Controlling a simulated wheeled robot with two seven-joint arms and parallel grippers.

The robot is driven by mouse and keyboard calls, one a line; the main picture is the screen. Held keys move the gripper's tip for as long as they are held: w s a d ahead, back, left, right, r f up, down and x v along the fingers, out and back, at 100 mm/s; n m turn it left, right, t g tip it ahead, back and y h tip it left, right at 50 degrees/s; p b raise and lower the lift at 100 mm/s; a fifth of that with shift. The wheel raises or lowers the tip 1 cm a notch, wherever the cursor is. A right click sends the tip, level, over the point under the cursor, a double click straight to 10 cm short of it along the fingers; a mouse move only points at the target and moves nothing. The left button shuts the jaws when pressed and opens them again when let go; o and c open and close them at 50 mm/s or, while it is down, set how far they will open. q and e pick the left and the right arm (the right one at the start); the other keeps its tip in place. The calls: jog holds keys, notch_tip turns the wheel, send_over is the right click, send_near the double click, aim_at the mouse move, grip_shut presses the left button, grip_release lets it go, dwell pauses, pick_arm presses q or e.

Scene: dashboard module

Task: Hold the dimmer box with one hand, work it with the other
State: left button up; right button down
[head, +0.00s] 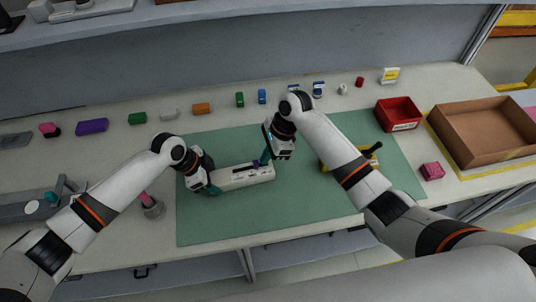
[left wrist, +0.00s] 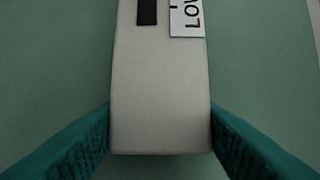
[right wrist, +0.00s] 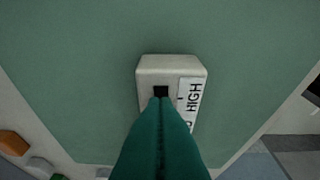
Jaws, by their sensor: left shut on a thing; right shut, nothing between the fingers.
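The dimmer box (head: 240,178) is a long off-white box lying on the green mat (head: 215,225). In the left wrist view the box (left wrist: 160,95) shows a dark slot end and a label reading "LOW" in part. My left gripper (head: 212,189) is shut on its left end, one teal finger on each side. My right gripper (head: 259,163) is shut and empty, its fingertips over the right end of the box. In the right wrist view the box's far end (right wrist: 172,65) shows a "HIGH" label (right wrist: 190,95) and a dark slot end by my fingertips. My fingers hide the slider, if it is there.
A yellow object with a black handle (head: 340,157) stands on the mat's right side. A red bin (head: 398,114), a cardboard tray (head: 480,150) and a pink block (head: 432,171) are to the right. Several small coloured blocks line the back. The front of the mat is clear.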

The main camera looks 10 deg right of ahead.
aim_at(239, 170)
jog(key=a, duration=0.6)
jog(key=shift+s+a, duration=0.25)
jog(key=shift+s, duration=0.05)
jog(key=shift+a, duration=0.1)
pick_arm(q)
jog(key=shift+d, duration=0.1)
pick_arm(e)
jog(key=d, duration=0.3)
jog(key=shift+w+d, duration=0.2)
jog(key=shift+d, duration=0.2)
pick_arm(q)
jog(key=o, duration=1.4)
pick_arm(e)
jog(key=v, duration=1)
jog(key=shift+d, duration=0.3)
